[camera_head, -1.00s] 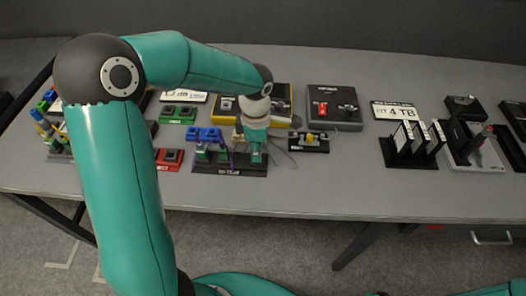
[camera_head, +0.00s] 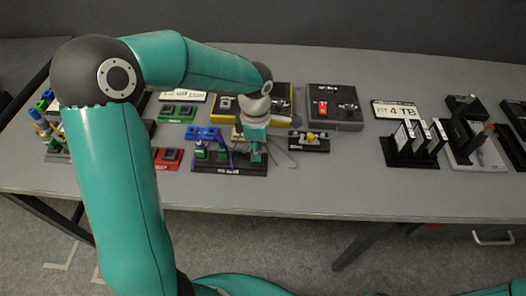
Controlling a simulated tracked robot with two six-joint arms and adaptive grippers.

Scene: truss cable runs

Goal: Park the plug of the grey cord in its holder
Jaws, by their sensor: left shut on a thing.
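My left gripper (camera_head: 256,152) points down over the right end of a low black holder (camera_head: 229,169) near the table's front edge. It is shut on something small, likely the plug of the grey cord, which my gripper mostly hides. A thin grey cord (camera_head: 281,153) curves out to the right of the gripper on the table. Green plugs (camera_head: 201,150) stand in the left and middle of the holder, with a purple cord beside them. I cannot tell whether the held plug is seated in the holder. My right gripper is not in view.
A black block with a yellow knob (camera_head: 309,141) is right of the cord. Behind are a yellow-edged case (camera_head: 283,103) and a dark box with a red switch (camera_head: 335,107). Red (camera_head: 167,158) and green (camera_head: 177,112) blocks lie left. Table between the knob block and the drive rack (camera_head: 411,155) is clear.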

